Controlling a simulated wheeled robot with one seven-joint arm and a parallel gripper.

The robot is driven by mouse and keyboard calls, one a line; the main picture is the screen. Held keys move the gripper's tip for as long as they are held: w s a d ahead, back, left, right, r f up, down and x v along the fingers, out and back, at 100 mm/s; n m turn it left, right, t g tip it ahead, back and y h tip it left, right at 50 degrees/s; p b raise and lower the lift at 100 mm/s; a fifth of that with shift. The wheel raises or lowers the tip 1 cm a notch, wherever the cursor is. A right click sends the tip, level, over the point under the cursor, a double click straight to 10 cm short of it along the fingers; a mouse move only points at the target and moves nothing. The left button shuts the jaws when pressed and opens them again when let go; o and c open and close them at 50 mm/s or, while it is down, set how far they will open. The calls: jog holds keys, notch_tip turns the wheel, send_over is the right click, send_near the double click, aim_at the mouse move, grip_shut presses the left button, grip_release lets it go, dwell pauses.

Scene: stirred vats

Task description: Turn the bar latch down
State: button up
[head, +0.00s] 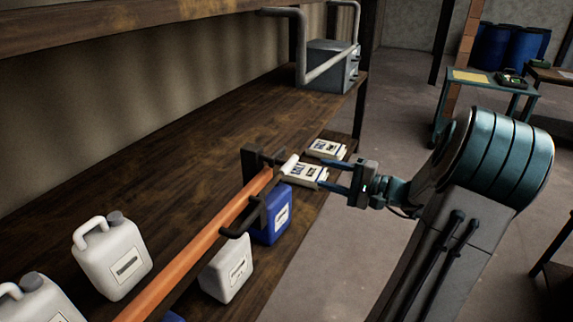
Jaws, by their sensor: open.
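A long orange bar (190,255) runs along the front of the shelf, from the bottom left up to a dark metal bracket (250,163). A short white handle-like piece (289,164) sticks out at that bracket, at the bar's far end. It looks like the latch's grip, but its exact angle is hard to tell. My gripper (325,174) is open and empty, its two blue fingers pointing left towards the white piece. The fingertips appear a little right of it and not touching it. Depth between them cannot be judged.
A second dark bracket (241,226) holds the bar nearer me. White jugs (112,255), a white canister (226,268) and a blue canister (271,215) stand around the bar. Labelled packages (304,174) lie behind my fingers. Open floor (330,270) lies right of the shelf.

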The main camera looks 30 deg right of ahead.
aim_at(293, 165)
jog(key=x, duration=1.2)
jog(key=shift+a+p, duration=0.1)
jog(key=shift+p, duration=0.2)
